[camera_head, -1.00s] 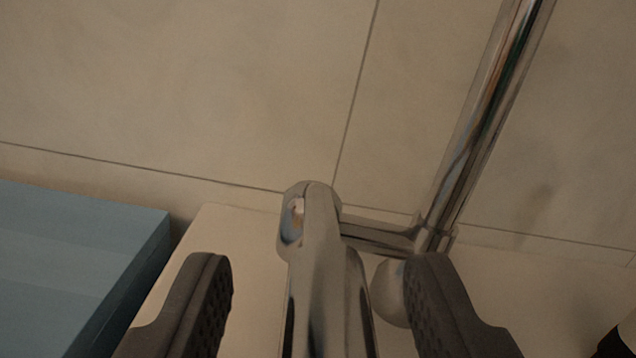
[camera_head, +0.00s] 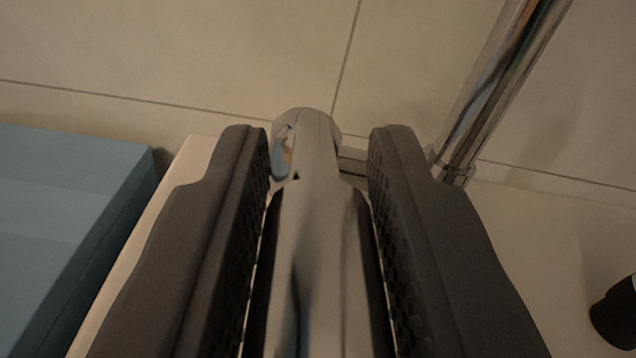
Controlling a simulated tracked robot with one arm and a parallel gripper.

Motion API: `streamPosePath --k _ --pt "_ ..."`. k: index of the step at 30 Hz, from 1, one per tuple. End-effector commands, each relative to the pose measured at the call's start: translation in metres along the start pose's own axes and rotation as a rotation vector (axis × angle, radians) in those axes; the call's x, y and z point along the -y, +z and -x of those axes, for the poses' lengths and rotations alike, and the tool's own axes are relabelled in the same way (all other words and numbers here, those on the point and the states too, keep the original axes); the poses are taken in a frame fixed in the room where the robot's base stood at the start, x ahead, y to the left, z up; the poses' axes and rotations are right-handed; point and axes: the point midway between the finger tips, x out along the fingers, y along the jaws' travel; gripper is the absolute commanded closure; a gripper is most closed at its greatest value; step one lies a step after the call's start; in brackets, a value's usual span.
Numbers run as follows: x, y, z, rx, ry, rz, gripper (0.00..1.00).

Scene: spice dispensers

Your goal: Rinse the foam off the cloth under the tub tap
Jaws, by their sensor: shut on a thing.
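The chrome tub tap (camera_head: 308,240) runs up the middle of the view, with its rounded end against the tiled wall side. My gripper (camera_head: 318,150) has its two dark, textured fingers on either side of the tap body and is shut on it. Thin gaps seem to show along parts of the fingers. No cloth and no foam show in this view. The lower part of the tap runs out of the picture.
A chrome pipe (camera_head: 502,85) rises at the right of the tap, joined to it by a short arm. A blue block-like object (camera_head: 60,220) stands at the left. A dark round object (camera_head: 613,313) is at the right edge. Beige tiles (camera_head: 180,50) fill the back.

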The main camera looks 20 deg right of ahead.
Motion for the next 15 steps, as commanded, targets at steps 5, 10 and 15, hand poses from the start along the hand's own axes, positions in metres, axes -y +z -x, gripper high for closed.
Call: streamPosePath --k 5,10,15 --pt "-0.0007 -0.0067 -0.0009 0.040 -0.008 0.001 1.00" --pt "0.0000 -0.0047 -0.0009 0.043 -0.009 0.000 1.00" --pt "0.0002 -0.0045 -0.0009 0.043 -0.010 0.000 0.56"
